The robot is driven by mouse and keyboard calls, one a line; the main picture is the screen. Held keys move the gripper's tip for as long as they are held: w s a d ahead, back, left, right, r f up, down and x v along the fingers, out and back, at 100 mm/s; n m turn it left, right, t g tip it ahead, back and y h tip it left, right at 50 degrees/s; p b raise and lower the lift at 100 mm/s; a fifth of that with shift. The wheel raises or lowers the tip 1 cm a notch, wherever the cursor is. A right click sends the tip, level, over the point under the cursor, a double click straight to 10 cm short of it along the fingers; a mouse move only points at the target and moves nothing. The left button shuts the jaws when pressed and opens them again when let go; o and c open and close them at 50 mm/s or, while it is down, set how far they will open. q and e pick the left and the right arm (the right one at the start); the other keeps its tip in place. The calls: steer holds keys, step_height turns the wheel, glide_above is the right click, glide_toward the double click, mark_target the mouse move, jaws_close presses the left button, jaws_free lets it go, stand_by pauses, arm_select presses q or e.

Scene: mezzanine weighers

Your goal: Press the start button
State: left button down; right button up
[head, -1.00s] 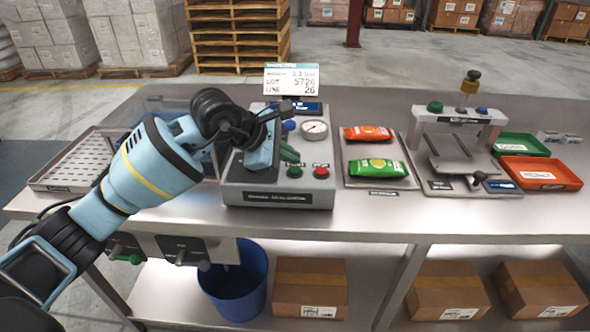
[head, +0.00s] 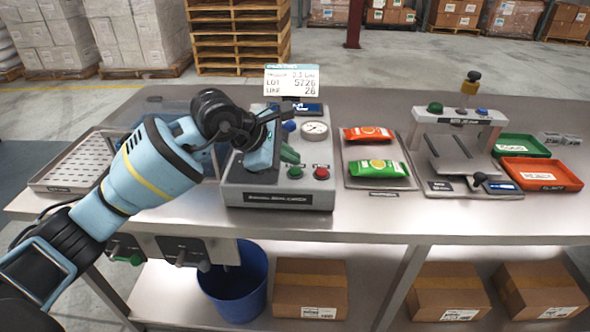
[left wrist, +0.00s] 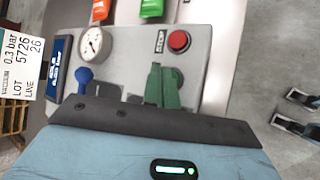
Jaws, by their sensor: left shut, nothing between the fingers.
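The start button is most likely the green button (head: 295,173) on the front of the grey sealing machine (head: 245,172). It sits left of a red button (head: 321,173), which also shows in the left wrist view (left wrist: 179,41). My left gripper (head: 289,154) is shut and empty, with green fingertips. In the head view it is over the machine's top, just behind and above the green button; I cannot tell the exact gap. My right gripper is not in view.
A pressure gauge (head: 314,130), a blue knob (head: 289,126) and a sign (head: 292,80) are close to my left gripper. A tray (head: 397,181) with two packets is to the right. A second machine (head: 462,190) stands beyond it.

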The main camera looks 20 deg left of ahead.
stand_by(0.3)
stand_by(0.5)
arm_select(q)
steer(key=shift+f, duration=0.45)
steer(key=shift+f+b, duration=0.3)
steer(key=shift+f, duration=0.2)
stand_by(0.8)
steer(key=shift+r, duration=0.1)
steer(key=shift+r+p, duration=0.5)
steer(key=shift+r, duration=0.35)
